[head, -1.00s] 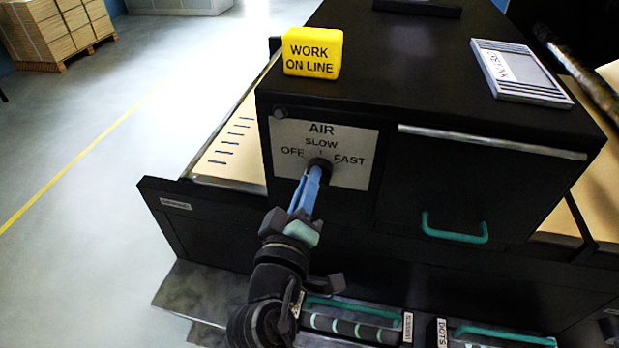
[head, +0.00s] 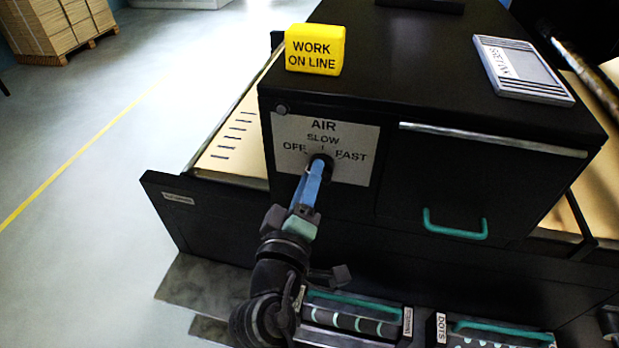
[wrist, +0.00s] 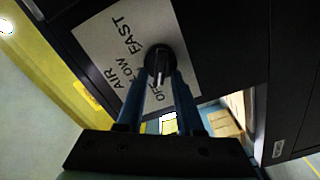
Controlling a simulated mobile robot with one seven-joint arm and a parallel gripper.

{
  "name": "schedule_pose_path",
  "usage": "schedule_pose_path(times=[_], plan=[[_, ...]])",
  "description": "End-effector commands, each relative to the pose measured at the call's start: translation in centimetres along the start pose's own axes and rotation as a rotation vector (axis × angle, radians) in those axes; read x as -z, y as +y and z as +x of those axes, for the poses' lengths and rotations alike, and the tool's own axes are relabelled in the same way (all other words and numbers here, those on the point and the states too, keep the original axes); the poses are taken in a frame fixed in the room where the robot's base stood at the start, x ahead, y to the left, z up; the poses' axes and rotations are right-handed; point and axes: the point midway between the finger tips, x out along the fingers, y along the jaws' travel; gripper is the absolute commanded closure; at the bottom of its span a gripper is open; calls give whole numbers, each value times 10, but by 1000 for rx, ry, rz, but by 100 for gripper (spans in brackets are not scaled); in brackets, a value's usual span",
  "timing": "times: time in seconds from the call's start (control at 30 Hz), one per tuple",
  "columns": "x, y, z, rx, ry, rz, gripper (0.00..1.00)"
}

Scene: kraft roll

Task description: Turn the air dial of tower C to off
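The air dial (wrist: 158,62) is a round black knob on a pale plate (head: 355,165) lettered AIR, SLOW, OFF and FAST. The plate is on the front of a black box-shaped tower (head: 420,75); I see no letter C on it. My gripper (head: 320,170) reaches up to the knob from below in the head view. In the wrist view its two blue fingers (wrist: 160,80) sit on either side of the knob and appear closed on it. A pale line on the knob points down in the wrist view, near the word OFF. The fingers hide much of the knob in the head view.
A yellow WORK ON LINE block (head: 315,50) and a grey lettered plate (head: 520,68) lie on the tower top. A teal handle (head: 455,228) is right of the dial. Drawers with teal handles (head: 355,305) are below. Open floor is at left.

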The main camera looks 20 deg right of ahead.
Motion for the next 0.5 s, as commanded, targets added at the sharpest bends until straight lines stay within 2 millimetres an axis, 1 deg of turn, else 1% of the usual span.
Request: schedule_pose_path(times=[0.33, 0.43, 0.5], plan=[[0, 0, -1, 0, 0, 1, 54], [0, -1, -7, 1, 1, 1, 54], [-1, -2, -15, 0, 2, 1, 54]])
